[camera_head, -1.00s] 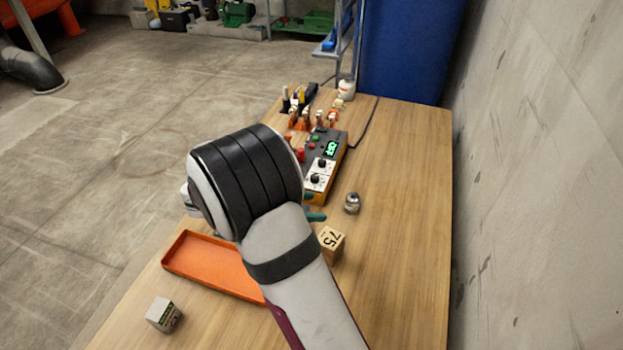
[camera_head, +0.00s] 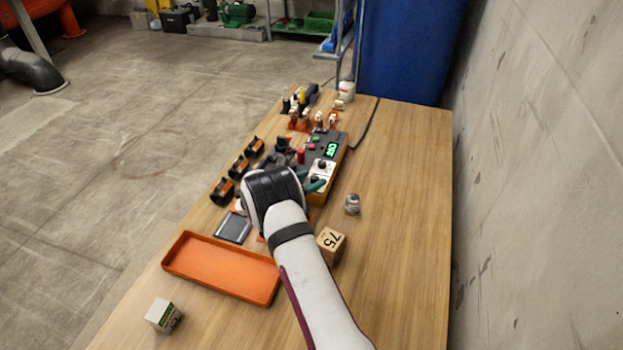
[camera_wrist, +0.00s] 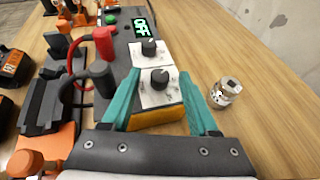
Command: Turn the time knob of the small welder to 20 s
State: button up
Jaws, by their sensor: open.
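The small welder (camera_head: 309,146) is a grey box with an orange end, a green display reading OFF and two black knobs on white dials. In the wrist view the upper knob (camera_wrist: 149,48) is beyond my fingers and the lower knob (camera_wrist: 159,79) appears between them. The dial lettering is too small to read, so I cannot tell which knob is time. My gripper (camera_wrist: 162,82) has teal fingers, open and empty, either side of the lower dial; I cannot tell its height above it. In the head view the gripper (camera_head: 316,184) is partly hidden by my wrist.
A metal fitting (camera_head: 352,204) and a wooden 75 block (camera_head: 331,245) are right of the gripper. An orange tray (camera_head: 220,266) and small box (camera_head: 163,315) lie nearer. Red and black plugs (camera_wrist: 104,43) stand left of the knobs. The table's right side is clear.

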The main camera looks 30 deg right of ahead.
jog(key=shift+w+d+f, duration=0.1)
jog(key=shift+w+d, duration=0.05)
jog(key=shift+d, duration=0.1)
grip_shut()
